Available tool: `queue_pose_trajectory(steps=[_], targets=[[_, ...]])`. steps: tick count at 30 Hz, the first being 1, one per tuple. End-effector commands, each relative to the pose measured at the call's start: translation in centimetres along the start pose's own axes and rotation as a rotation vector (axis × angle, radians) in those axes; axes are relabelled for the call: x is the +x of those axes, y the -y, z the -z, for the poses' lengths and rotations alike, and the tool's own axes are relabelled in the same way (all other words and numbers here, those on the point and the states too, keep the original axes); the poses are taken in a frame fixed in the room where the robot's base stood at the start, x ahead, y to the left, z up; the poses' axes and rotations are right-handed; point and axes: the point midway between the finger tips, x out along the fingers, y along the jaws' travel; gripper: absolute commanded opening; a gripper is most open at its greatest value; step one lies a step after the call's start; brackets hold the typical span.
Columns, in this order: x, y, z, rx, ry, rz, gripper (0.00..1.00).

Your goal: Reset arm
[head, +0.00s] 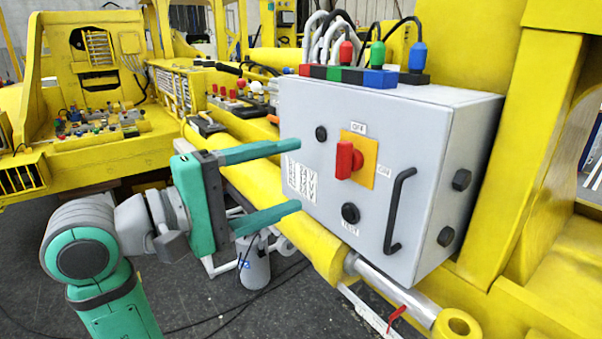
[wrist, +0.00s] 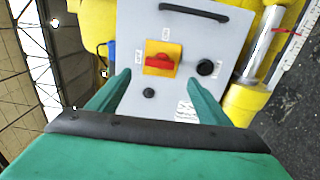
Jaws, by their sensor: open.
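My gripper (head: 287,179) is green, open and empty. Its two fingers point at the front of a grey control box, one above the other in the head view, just left of the red switch. In the wrist view my gripper (wrist: 162,85) shows its fingers on either side of the box's lower front. The grey box (head: 300,105) has a red rotary switch (head: 347,160) on a yellow plate, a black handle (head: 398,212) and black round knobs. The red switch also shows in the wrist view (wrist: 160,61). I cannot tell whether the fingertips touch the box.
The box sits against a yellow boom frame (head: 547,130). Coloured connectors (head: 375,55) with cables stand on its top. A yellow cylinder with a silver rod (head: 385,285) runs below it. A grey canister (head: 253,265) stands on the dark floor (head: 225,310), which is partly open.

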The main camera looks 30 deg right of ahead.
Motion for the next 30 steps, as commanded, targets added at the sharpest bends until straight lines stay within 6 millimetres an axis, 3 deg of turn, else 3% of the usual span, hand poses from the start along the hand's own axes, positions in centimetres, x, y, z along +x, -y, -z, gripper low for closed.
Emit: queue_pose_trajectory(steps=[20, 26, 30], targets=[[-0.4, 0.4, 0.3, -0.003, -0.007, -0.007, 0.72], [-0.3, 3.8, 3.4, -0.027, -0.092, -0.083, 0.72], [-0.7, 7.9, 6.5, -0.038, -0.204, -0.149, 0.72]])
